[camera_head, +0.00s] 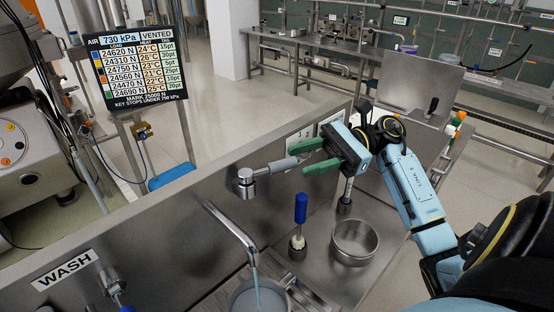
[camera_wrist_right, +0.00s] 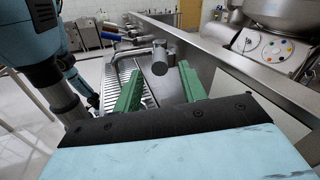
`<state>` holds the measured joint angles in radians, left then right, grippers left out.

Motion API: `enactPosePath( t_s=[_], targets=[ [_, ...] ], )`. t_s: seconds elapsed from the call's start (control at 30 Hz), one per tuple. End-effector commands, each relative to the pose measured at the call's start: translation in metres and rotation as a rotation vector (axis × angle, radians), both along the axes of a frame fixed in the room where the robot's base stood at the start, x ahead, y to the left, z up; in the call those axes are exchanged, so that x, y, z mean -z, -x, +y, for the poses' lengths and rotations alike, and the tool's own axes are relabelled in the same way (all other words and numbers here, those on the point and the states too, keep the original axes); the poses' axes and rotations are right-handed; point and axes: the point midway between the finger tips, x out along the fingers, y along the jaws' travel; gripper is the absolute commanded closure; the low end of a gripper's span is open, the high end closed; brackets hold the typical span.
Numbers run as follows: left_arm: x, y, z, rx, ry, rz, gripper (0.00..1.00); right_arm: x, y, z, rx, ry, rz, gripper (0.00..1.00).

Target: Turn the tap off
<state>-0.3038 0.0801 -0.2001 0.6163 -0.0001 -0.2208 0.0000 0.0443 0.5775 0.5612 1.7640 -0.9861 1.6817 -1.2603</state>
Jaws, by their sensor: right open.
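The tap's grey lever (camera_head: 275,166) sticks out to the right from its round metal body (camera_head: 246,182) on the steel sink panel. The curved spout (camera_head: 235,228) pours a stream of water (camera_head: 256,285) into a metal pot (camera_head: 272,299) below. My right gripper (camera_head: 297,160) is open, with green fingers pointing left at the lever's free end. My left gripper is in neither view.
An empty metal bowl (camera_head: 355,241) sits in the sink to the right. A display board (camera_head: 136,67) and the WASH label (camera_head: 65,270) are at left.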

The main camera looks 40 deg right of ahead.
Motion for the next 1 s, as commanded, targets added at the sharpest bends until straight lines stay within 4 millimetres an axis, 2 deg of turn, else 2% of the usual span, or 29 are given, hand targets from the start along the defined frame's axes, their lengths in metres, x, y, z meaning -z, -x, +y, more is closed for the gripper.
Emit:
enactPosePath(
  t_s=[0.1, 0.3, 0.5, 0.73, 0.77, 1.0],
  targets=[
    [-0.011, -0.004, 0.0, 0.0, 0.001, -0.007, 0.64, -0.003, -0.006, 0.025, -0.002, -0.004, -0.001, 0.59],
    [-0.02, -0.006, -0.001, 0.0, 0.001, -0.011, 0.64, -0.002, -0.014, 0.053, -0.001, -0.002, 0.0, 0.59],
    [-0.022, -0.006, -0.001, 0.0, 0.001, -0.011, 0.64, -0.001, -0.017, 0.063, 0.001, -0.001, 0.0, 0.59],
    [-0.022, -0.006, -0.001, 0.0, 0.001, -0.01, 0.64, 0.0, -0.017, 0.064, 0.001, 0.0, 0.0, 0.59],
    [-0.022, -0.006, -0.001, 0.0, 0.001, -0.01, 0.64, 0.0, -0.017, 0.064, 0.001, 0.0, 0.0, 0.6],
    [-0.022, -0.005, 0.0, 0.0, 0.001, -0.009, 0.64, 0.0, -0.017, 0.063, 0.0, 0.0, 0.0, 0.91]
  ],
)
